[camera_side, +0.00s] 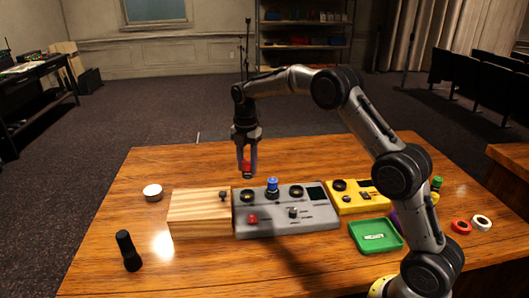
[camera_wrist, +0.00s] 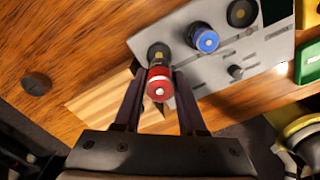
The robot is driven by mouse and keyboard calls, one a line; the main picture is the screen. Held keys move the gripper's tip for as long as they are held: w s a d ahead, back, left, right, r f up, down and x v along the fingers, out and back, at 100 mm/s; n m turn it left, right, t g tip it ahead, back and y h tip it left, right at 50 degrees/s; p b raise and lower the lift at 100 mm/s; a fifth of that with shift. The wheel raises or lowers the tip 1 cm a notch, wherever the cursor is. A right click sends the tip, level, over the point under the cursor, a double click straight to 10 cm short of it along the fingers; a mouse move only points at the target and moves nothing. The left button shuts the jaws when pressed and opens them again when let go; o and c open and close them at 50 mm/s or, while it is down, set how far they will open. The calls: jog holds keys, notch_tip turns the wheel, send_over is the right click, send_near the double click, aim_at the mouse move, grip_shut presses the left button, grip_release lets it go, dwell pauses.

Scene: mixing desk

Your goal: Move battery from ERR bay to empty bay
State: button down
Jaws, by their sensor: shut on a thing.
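My gripper (camera_side: 247,174) is shut on a red battery (camera_side: 246,163) and holds it upright in the air above the left part of the grey console (camera_side: 270,229). The red battery (camera_wrist: 160,86) also shows between the fingers in the wrist view. A blue battery (camera_side: 272,185) stands in the middle bay of the console, and it shows in the wrist view (camera_wrist: 203,38). The console's left bay (camera_side: 247,195) and right bay (camera_side: 296,191) look dark and empty. The console's screen (camera_side: 316,193) is too small to read, so I cannot tell which bay is marked ERR.
A wooden board (camera_side: 195,207) lies left of the console. A yellow device (camera_side: 352,203) stands to the right, with a green tray (camera_side: 374,246) in front. A black flashlight (camera_side: 128,252) stands at front left. The front middle is clear.

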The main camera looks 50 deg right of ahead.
aim_at(246, 161)
jog(key=shift+a+f, duration=0.2)
jog(key=shift+f, duration=2.8)
jog(key=shift+f, duration=0.65)
jog(key=c, duration=0.8)
grip_release()
jog(key=shift+o, duration=0.2)
jog(key=shift+r, duration=5.5)
